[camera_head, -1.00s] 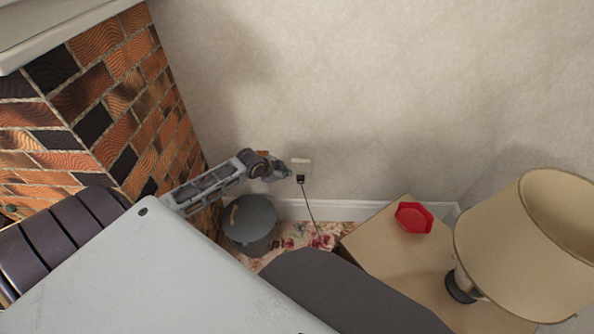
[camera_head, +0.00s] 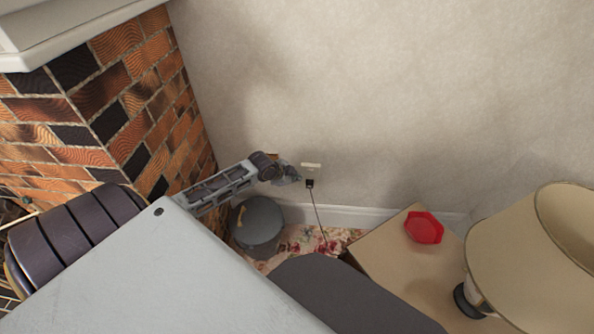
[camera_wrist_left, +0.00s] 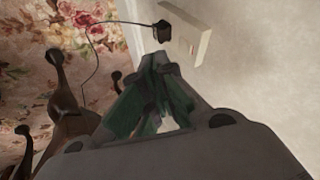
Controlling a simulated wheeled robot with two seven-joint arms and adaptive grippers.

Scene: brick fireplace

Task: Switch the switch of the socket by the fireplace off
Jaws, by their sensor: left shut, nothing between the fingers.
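The wall socket (camera_head: 311,165) is a small pale plate low on the wall, right of the brick fireplace (camera_head: 140,110). A black plug (camera_head: 309,183) with a dark cord sits at its lower part. The socket also shows edge-on in the left wrist view (camera_wrist_left: 187,38), with the plug (camera_wrist_left: 163,32) at its left end. My left gripper (camera_head: 297,177) is shut and empty, just left of the socket. In the left wrist view its fingertips (camera_wrist_left: 161,62) are close below the socket; I cannot tell whether they touch it. My right gripper is not in view.
A grey lidded bin (camera_head: 258,224) stands on the floral carpet beneath my left arm. A wooden table (camera_head: 400,262) at right bears a red dish (camera_head: 424,227) and a lamp (camera_head: 535,250). The wall above the socket is clear.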

